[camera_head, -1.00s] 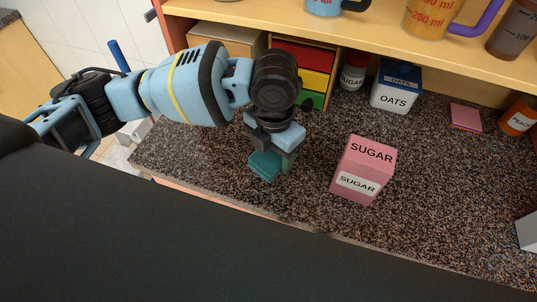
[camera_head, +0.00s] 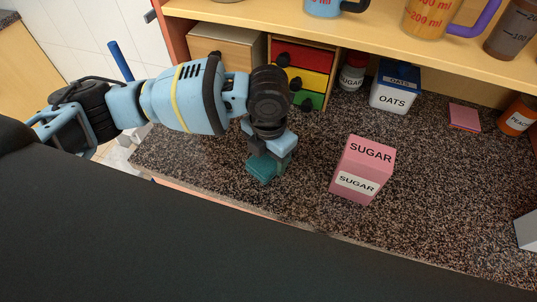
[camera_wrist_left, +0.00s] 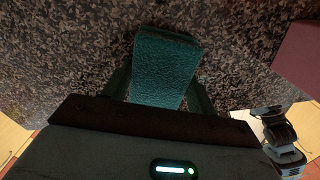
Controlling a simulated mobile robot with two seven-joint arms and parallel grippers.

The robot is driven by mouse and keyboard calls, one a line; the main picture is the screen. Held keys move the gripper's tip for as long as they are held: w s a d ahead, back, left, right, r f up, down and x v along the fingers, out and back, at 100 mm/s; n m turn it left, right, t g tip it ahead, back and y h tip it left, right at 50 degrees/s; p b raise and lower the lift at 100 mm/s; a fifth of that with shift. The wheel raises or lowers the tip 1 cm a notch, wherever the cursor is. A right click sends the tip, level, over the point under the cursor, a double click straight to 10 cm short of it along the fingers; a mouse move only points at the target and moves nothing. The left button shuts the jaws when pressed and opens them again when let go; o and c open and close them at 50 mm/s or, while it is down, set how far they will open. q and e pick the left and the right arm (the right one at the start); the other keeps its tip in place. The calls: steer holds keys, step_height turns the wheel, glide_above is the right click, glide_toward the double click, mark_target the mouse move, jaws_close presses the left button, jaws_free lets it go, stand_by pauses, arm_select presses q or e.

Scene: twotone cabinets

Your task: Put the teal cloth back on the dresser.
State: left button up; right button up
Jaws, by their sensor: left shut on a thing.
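The teal cloth (camera_head: 262,170) is a small folded block at the speckled dark counter, near its front edge in the head view. My left gripper (camera_head: 272,160) points down and is shut on the cloth. In the left wrist view the cloth (camera_wrist_left: 165,65) sits between the two fingers, with the speckled surface behind it. I cannot tell whether the cloth touches the counter or hangs just above it. My right gripper is not in view. Nothing in view can be surely told as the dresser.
A pink sugar box (camera_head: 362,170) stands right of my left gripper. Behind are a small drawer unit (camera_head: 302,75), a sugar jar (camera_head: 352,72), an oats container (camera_head: 396,86) and a pink pad (camera_head: 465,117). A wooden shelf (camera_head: 380,35) overhangs the back. The counter (camera_head: 430,180) is clear right of the box.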

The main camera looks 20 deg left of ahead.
mark_target(268, 157)
arm_select(q)
steer(key=o, duration=0.8)
steer(key=shift+f, duration=0.1)
steer(key=shift+o, duration=0.7)
step_height(268, 157, up, 12)
steer(key=shift+r, duration=0.2)
steer(key=shift+p, duration=0.3)
